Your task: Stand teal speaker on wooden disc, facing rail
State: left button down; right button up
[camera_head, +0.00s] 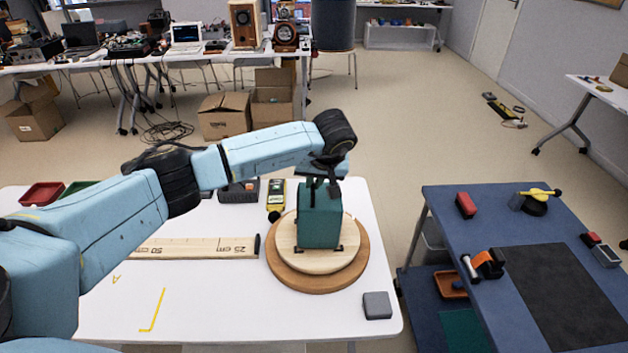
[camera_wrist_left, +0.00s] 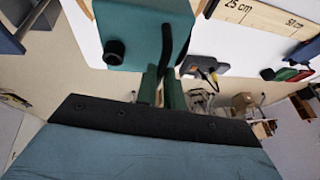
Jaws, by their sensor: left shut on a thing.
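The teal speaker (camera_head: 320,222) is upright over the pale top of the round wooden disc (camera_head: 285,272). Its lower edge appears to meet the disc, but I cannot tell if it bears on it. My left gripper (camera_head: 321,190) is above the speaker and shut on its upper part. In the left wrist view the speaker (camera_wrist_left: 145,25) shows a black round knob, with the gripper fingers (camera_wrist_left: 164,88) against it. The wooden rail (camera_head: 190,247), marked in cm, lies left of the disc. The face towards the head camera looks plain; the speaker's front cannot be told.
A grey block (camera_head: 377,305) lies near the white table's (camera_head: 230,315) front right corner. A yellow-and-black device (camera_head: 276,195) and a dark box (camera_head: 240,192) stand behind the rail. Red (camera_head: 41,194) and green trays are far left. A blue bench (camera_head: 470,240) stands right, across a gap.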

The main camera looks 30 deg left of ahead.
pick_arm(q)
jog(key=shift+w+r, duration=0.1)
jog(key=shift+r, duration=0.05)
jog(key=c, duration=1.4)
grip_release()
jog(key=shift+c, duration=0.2)
jog(key=shift+f, duration=0.2)
jog(key=v, duration=1.3)
jog(key=shift+r, duration=0.3)
